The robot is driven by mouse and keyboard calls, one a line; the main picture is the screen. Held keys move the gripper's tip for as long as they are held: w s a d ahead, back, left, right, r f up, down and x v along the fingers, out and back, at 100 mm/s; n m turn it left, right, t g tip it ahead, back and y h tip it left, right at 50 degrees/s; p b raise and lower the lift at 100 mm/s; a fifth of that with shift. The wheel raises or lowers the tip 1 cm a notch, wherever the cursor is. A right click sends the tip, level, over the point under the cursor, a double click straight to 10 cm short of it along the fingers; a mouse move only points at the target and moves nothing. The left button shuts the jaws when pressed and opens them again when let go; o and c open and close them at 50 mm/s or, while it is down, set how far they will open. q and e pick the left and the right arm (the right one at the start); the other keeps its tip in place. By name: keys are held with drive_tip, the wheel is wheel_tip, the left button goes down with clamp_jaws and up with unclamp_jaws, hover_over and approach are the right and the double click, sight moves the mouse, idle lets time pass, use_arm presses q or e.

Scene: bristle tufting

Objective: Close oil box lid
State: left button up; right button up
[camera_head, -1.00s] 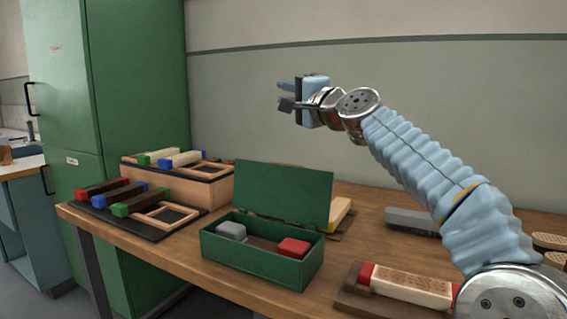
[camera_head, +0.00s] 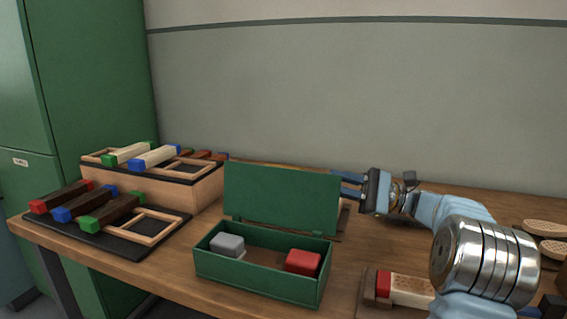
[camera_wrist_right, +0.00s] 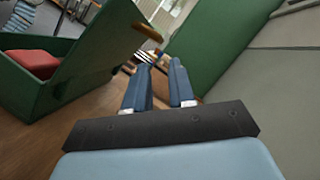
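The green oil box (camera_head: 255,283) stands on the wooden table with its lid (camera_head: 282,197) raised upright at the back. Inside are a grey block (camera_head: 227,244) on the left and a red block (camera_head: 302,262) on the right. My right gripper (camera_head: 345,186) is at the lid's right edge, fingers pointing left, just behind or beside it; contact cannot be told. In the right wrist view the two blue fingers (camera_wrist_right: 160,88) are apart with nothing between them. The lid (camera_wrist_right: 105,50) lies left of them, and the red block (camera_wrist_right: 35,63) shows beyond. My left gripper is not in view.
A black tray with coloured-end blocks (camera_head: 130,239) and a raised wooden stand (camera_head: 190,196) are on the left. A red-ended brush block (camera_head: 408,289) lies right of the box. Oval brushes (camera_head: 548,229) lie at the far right. A wall is behind.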

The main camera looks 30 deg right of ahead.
sight(281, 194)
drive_tip(key=p+x, duration=0.2)
drive_tip(key=x, duration=1.1)
drive_tip(key=shift+a, duration=0.1)
clamp_jaws()
